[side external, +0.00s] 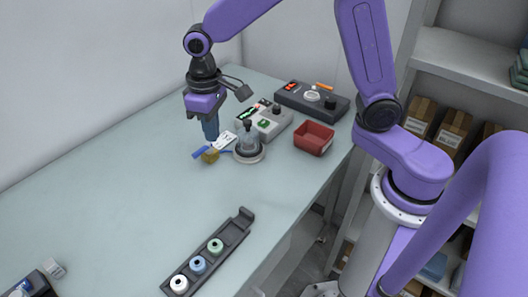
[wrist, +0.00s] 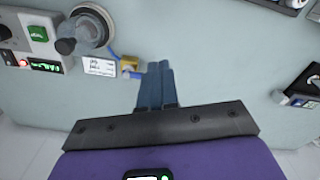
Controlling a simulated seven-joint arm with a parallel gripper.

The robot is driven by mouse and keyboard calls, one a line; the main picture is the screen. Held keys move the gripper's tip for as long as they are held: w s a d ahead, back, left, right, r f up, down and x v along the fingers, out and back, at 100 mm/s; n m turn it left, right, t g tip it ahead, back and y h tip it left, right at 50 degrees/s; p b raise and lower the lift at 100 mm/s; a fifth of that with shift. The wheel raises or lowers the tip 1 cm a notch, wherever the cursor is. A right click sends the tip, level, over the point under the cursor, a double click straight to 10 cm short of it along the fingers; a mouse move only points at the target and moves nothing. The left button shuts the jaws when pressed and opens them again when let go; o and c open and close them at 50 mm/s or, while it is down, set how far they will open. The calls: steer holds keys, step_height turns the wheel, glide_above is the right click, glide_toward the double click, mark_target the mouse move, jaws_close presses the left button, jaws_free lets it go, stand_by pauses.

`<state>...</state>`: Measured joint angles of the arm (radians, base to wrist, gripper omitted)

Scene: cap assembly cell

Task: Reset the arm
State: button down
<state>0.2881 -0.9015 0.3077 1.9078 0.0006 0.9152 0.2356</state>
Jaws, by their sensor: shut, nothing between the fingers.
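My gripper (side external: 211,138) points down over the back part of the table, just left of a white label card. In the wrist view its two blue-grey fingers (wrist: 160,68) lie together with no object between them. The gripper is shut and empty. In the side view the fingertips are close to a small brass-coloured block (side external: 210,155) with blue pieces at its sides. I cannot tell whether the fingertips touch it.
A glass vessel on a round base (side external: 249,152) stands right of the gripper. Beyond it are a grey control box (side external: 265,121), a dark box (side external: 312,101) and a red bin (side external: 314,139). A dark rack (side external: 232,236) with three ringed caps lies in front. The table's left middle is clear.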

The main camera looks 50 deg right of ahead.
steer(key=s+d+r+n, duration=0.1)
steer(key=s+d+n, duration=0.3)
steer(key=s, duration=0.8)
steer(key=s+d+r+n, duration=0.1)
steer(key=s+d+n, duration=0.3)
steer(key=s, duration=0.9)
steer(key=d, duration=0.2)
steer(key=shift+d, duration=0.4)
